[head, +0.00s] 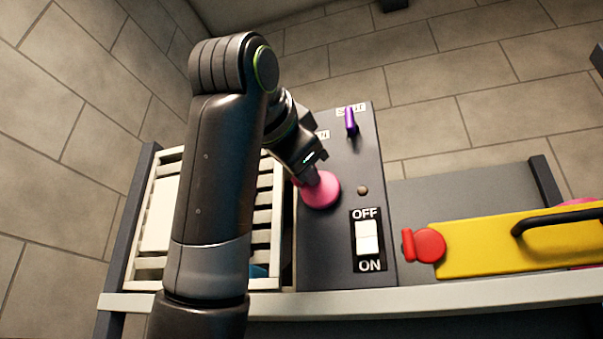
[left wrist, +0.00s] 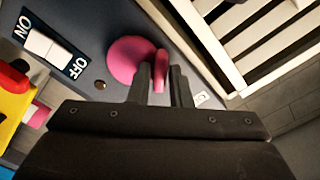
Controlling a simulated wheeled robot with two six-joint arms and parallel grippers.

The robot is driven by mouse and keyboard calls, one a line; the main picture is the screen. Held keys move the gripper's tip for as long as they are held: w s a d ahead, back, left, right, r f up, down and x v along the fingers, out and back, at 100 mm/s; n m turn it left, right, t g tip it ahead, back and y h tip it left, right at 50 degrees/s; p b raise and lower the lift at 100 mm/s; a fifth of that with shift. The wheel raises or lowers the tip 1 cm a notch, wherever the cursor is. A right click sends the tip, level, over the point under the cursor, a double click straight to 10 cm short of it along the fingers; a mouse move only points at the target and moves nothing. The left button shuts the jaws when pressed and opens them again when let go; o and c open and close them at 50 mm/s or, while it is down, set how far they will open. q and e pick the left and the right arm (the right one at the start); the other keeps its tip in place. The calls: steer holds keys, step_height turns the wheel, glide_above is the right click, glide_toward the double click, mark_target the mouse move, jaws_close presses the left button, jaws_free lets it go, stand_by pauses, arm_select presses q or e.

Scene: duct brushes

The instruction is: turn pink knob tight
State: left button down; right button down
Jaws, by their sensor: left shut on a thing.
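The pink knob (head: 321,191) is on the grey control panel (head: 330,262), left of a small brown round spot. In the left wrist view the knob shows as a round pink disc (left wrist: 128,60) with a raised grip bar (left wrist: 160,70). My left gripper (head: 309,176) reaches down onto the knob from the upper left. In the left wrist view its two fingers (left wrist: 160,85) stand on either side of the bar and are shut on it. The gripper covers part of the knob in the head view. My right gripper is not in view.
A white OFF/ON rocker switch (head: 367,238) and a purple lever (head: 351,121) are on the same panel. A yellow object (head: 480,246) with a red knob (head: 430,245) and black handle lies to the right. A white slatted crate (head: 144,262) stands left of the panel.

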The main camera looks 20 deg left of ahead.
arm_select(q)
steer(key=m+b, duration=0.1)
steer(key=m, duration=0.7)
steer(key=m+b, duration=0.1)
steer(key=m, duration=0.8)
steer(key=f+m+b, duration=0.1)
steer(key=m, duration=0.8)
steer(key=shift+w+a, duration=0.1)
steer(key=shift+m, duration=0.3)
steer(key=c, duration=1.5)
jaws_free()
steer(key=shift+o, duration=0.2)
steer(key=shift+r, duration=0.1)
steer(key=shift+s, duration=0.2)
